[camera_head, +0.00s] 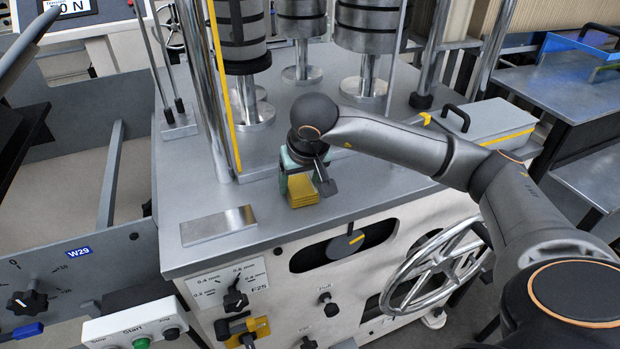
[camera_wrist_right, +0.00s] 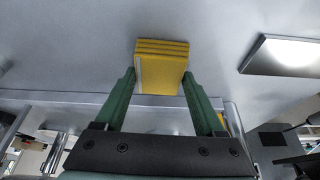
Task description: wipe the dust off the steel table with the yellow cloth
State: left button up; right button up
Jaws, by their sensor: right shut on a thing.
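The yellow cloth (camera_head: 302,191) is a folded, layered block near the front edge of the steel table (camera_head: 190,183). My right gripper (camera_head: 300,178) is over it and shut on it. In the right wrist view the yellow cloth (camera_wrist_right: 161,66) sits between the two green fingers of the right gripper (camera_wrist_right: 160,88), against the grey table top (camera_wrist_right: 80,50). I cannot tell for sure whether the cloth touches the table. No dust can be made out on the grey surface. My left gripper is not in view.
A flat shiny plate (camera_head: 218,225) lies on the table's front left. Chrome posts (camera_head: 205,90) and weight stacks (camera_head: 370,45) stand behind the cloth. A grey box with a black handle (camera_head: 490,122) is at the right. A handwheel (camera_head: 435,265) and knobs are on the front panel below.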

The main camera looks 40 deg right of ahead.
jog(key=shift+a, duration=0.15)
jog(key=shift+r+p, duration=1.95)
jog(key=shift+r, duration=1)
jog(key=shift+r+p, duration=1)
jog(key=shift+r, duration=0.55)
jog(key=shift+a, duration=0.1)
